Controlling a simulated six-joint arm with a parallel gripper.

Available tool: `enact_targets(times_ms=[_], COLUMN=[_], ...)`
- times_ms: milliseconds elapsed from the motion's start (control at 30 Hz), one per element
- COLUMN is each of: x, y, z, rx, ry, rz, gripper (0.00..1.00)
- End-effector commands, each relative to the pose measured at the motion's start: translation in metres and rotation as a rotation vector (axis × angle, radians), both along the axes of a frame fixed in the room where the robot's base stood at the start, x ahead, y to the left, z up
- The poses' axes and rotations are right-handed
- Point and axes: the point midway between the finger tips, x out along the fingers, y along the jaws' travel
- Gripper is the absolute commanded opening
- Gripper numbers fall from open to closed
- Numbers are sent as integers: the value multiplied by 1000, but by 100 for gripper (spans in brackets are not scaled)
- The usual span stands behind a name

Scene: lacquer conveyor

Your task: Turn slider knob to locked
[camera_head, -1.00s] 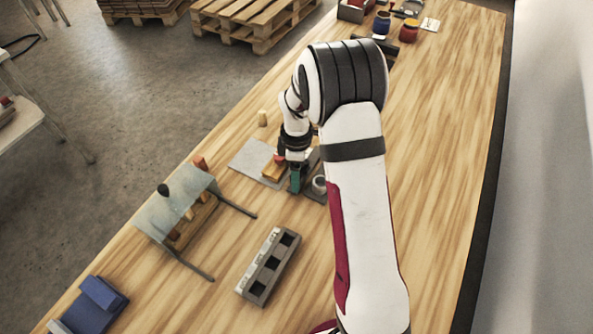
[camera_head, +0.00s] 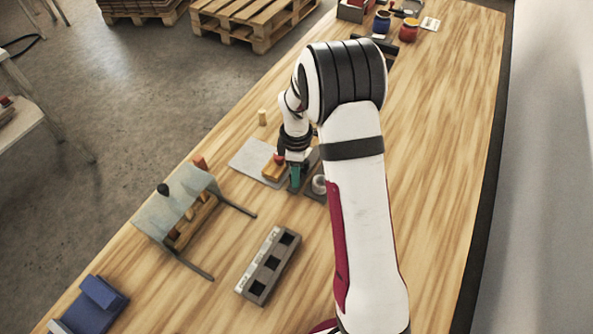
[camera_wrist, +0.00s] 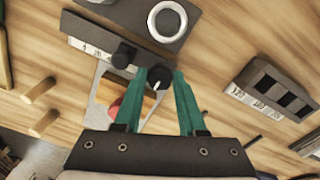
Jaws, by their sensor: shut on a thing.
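In the wrist view a round black knob (camera_wrist: 159,77) with a white pointer line sits between the green fingertips of my gripper (camera_wrist: 160,78). My gripper is shut on this knob. A second dark knob (camera_wrist: 124,54) stands just left of it. A dark grey panel (camera_wrist: 108,32) beyond carries a white ring (camera_wrist: 167,20) and a pale label strip (camera_wrist: 90,48) with small marks I cannot read fully. In the head view my gripper (camera_head: 295,177) points down at the panel (camera_head: 313,193), and the knob is hidden there.
A wooden block (camera_head: 273,171) with a red piece lies on a grey sheet (camera_head: 247,158) left of my gripper. A grey block with square holes (camera_head: 268,262), a clear-topped stand (camera_head: 165,212) and a blue block (camera_head: 97,305) are nearer. Bare wood lies right of my arm.

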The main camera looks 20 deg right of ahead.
Motion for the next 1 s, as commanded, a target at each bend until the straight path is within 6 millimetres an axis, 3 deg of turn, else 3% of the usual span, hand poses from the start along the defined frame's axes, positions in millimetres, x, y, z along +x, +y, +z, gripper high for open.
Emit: enact_targets(times_ms=[267, 1000], x=[1, 0], y=[0, 1], z=[0, 1], rx=[1, 1], ry=[-4, -5], rz=[-147, -843], gripper=[0, 0])
